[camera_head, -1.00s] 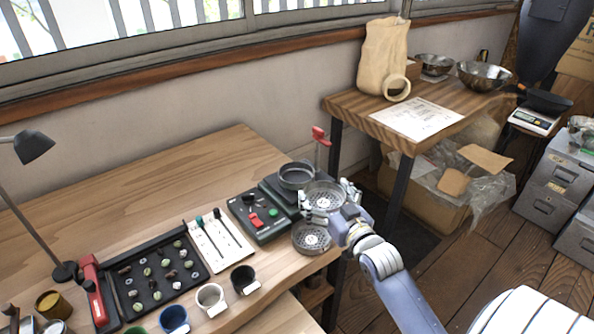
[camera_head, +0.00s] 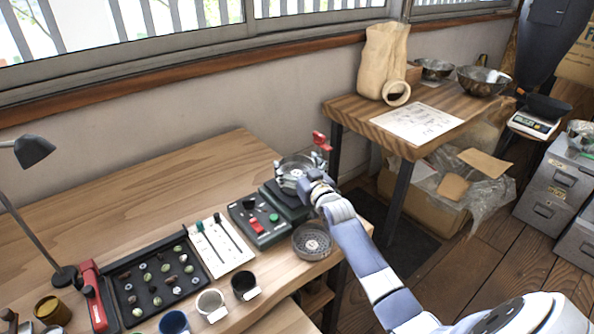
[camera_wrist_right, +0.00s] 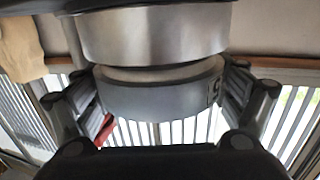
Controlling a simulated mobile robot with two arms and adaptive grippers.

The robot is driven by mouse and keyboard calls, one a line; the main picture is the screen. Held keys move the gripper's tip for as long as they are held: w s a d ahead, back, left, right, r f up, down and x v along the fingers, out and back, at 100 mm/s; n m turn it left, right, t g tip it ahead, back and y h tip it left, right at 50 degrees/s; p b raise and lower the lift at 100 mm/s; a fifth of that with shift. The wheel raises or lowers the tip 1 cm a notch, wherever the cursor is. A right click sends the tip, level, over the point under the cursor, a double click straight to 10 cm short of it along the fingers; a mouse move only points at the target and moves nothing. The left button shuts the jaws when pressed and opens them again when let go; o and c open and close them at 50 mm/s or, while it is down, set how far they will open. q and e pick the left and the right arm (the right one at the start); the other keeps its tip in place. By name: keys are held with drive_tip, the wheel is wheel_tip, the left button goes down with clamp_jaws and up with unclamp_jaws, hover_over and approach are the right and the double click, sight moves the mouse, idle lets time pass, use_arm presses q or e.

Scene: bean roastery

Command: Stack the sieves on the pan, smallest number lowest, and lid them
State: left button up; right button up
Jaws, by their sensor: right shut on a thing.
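My right gripper (camera_head: 296,178) is shut on a round metal sieve (camera_head: 290,164) over the shaker at the table's right end. In the right wrist view, which looks upside down, the fingers flank a grey ring with a small label, the held sieve (camera_wrist_right: 155,98). A wider metal ring, apparently the pan (camera_wrist_right: 150,36), lines up with it; I cannot tell if the sieve is fully seated. In the head view the gripper and sieve mostly hide the pan. Another sieve (camera_head: 312,241) lies on the table in front of the shaker. I cannot make out a lid. My left gripper is out of view.
The shaker's control box (camera_head: 260,220) has red and green buttons. A red-handled clamp (camera_head: 320,142) rises behind the stack. Left are a white tool card (camera_head: 222,249), a black bean tray (camera_head: 127,309) and cups. The table's back is clear.

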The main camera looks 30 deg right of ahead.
drive_tip(key=shift+s+f, duration=0.1)
drive_tip(key=shift+f, duration=0.6)
drive_tip(key=shift+s+r, duration=0.1)
drive_tip(key=o, duration=0.9)
drive_tip(key=shift+f, duration=0.2)
drive_tip(key=shift+c, duration=0.2)
drive_tip(key=shift+s+r, duration=0.1)
drive_tip(key=shift+r, duration=0.05)
drive_tip(key=s+a, duration=0.2)
drive_tip(key=s, duration=0.9)
drive_tip(key=shift+s+r, duration=0.3)
drive_tip(key=shift+s, duration=0.05)
